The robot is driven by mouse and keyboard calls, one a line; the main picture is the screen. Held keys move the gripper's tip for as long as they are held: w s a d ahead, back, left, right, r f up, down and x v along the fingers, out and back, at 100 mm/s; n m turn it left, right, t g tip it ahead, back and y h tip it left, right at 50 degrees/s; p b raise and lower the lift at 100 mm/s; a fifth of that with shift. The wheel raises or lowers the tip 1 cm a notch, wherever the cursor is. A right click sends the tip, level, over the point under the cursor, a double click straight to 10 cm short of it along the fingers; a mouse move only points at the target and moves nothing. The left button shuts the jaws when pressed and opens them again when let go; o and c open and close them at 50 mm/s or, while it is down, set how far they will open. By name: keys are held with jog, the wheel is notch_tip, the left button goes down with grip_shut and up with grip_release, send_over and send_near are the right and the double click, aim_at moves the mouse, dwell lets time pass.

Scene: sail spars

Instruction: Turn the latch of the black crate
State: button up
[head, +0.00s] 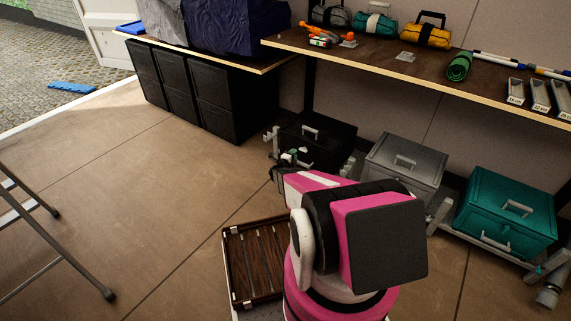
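The black crate (337,132) stands on a low rack under the shelf, the leftmost of three crates in a row. Its lid looks closed, with a light grey handle (310,131) on top. My gripper (283,168) is at the near front left of the black crate, small and dark in the picture.
A grey crate (382,168) and a teal crate (482,207) stand to the right on the rack. Black drawers (213,103) stand at the left. The shelf edge (430,89) overhangs the crates. A folding frame (55,245) stands at the far left.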

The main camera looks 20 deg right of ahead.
aim_at(302, 151)
jog(key=shift+m+g+h, duration=0.5)
jog(key=shift+m+h, duration=0.3)
jog(key=shift+m, duration=0.1)
jog(key=shift+w+d+f, duration=0.3)
jog(key=shift+w+d, duration=0.3)
jog(key=shift+d, duration=0.45)
jog(key=shift+w+d+f, duration=0.25)
jog(key=shift+w+d, duration=0.35)
jog(key=shift+d, duration=0.4)
jog(key=shift+w+d+f, duration=0.3)
jog(key=shift+w+d, duration=0.3)
jog(key=shift+d, duration=0.45)
jog(key=c, duration=0.6)
